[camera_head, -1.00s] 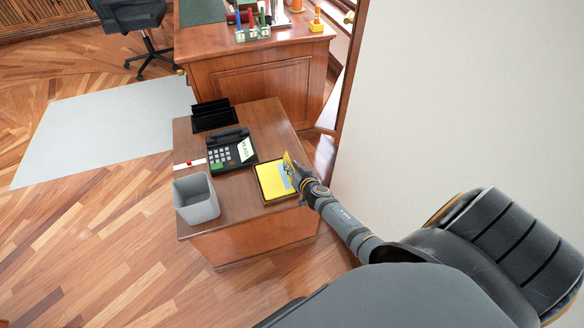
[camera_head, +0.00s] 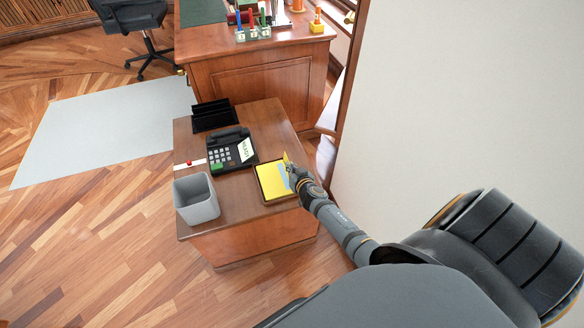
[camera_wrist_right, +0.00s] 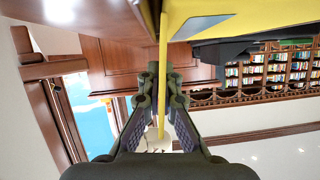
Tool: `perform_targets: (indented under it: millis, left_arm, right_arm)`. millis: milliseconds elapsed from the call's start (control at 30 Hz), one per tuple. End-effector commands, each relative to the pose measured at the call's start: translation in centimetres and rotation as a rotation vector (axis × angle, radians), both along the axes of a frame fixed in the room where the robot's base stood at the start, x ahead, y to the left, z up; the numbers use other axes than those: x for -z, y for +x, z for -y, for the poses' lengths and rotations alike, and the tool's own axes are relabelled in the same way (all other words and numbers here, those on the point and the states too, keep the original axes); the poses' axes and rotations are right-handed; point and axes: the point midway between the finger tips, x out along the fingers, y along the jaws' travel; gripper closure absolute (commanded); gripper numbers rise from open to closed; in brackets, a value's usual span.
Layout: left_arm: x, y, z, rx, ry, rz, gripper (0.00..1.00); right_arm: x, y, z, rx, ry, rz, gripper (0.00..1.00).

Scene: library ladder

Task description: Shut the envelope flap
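A yellow envelope (camera_head: 270,183) lies flat at the right side of the small wooden table, with a dark edge around it. Its flap (camera_head: 286,158) stands raised at the right edge. My right gripper (camera_head: 292,174) is at this raised flap. In the right wrist view the flap shows as a thin yellow strip (camera_wrist_right: 163,50) running between the two fingers. The right gripper (camera_wrist_right: 163,88) has its fingers close on both sides of that strip and looks shut on it. The envelope's yellow face (camera_wrist_right: 235,12) shows at the top of that view. My left gripper is not in view.
On the small table (camera_head: 262,118) stand a black phone (camera_head: 230,150), a black letter holder (camera_head: 213,115) and a grey bin (camera_head: 196,199). A larger desk (camera_head: 262,85) is behind. A pale wall (camera_head: 450,90) rises on the right.

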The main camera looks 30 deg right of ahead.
Motion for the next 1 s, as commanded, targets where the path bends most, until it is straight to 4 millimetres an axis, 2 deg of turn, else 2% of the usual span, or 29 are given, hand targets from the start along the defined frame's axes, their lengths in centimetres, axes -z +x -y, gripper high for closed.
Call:
perform_targets:
  millis: [300,600,800,1000]
  left_arm:
    - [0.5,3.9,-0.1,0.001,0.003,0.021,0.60]
    - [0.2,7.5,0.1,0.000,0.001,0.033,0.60]
    - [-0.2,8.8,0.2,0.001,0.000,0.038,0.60]
    - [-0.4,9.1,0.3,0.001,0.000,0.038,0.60]
  right_arm:
    - [0.4,0.3,-1.1,0.000,-0.227,-0.052,1.00]
    - [0.4,0.5,-1.8,0.000,-0.394,-0.093,1.00]
    - [0.3,0.5,-2.0,-0.001,-0.451,-0.107,1.00]
    - [0.2,0.5,-2.0,-0.001,-0.468,-0.113,1.00]
